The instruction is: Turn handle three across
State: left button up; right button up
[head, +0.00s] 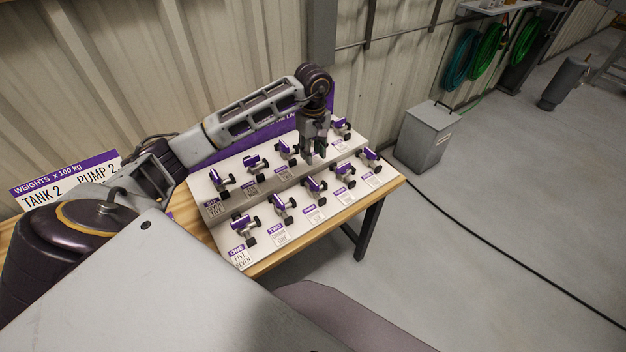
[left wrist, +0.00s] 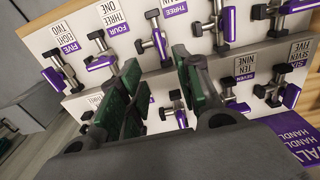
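A sloped white panel (head: 232,205) on a wooden table carries two rows of valves with purple handles and numbered labels. Handle three (head: 314,185) is in the middle of the front row. In the left wrist view handle three (left wrist: 158,44) stands below its purple THREE label, just beyond the fingertips. My left gripper (head: 318,155) points down over the back row, behind handle three. In the left wrist view its green fingers (left wrist: 157,62) are apart with nothing between them, and they hide part of the back row. My right gripper is not in view.
Handle four (left wrist: 100,62) and handle two (left wrist: 229,24) flank handle three closely. Back-row handles sit under and beside my left gripper. A grey metal box (head: 424,138) stands on the floor right of the table (head: 393,188). The corrugated wall (head: 240,50) is behind.

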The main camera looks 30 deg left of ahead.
aim_at(313, 181)
pick_arm(q)
jog(key=shift+s+f+p, duration=0.1)
jog(key=shift+f+p, duration=0.9)
jog(key=shift+f, duration=5.5)
grip_shut()
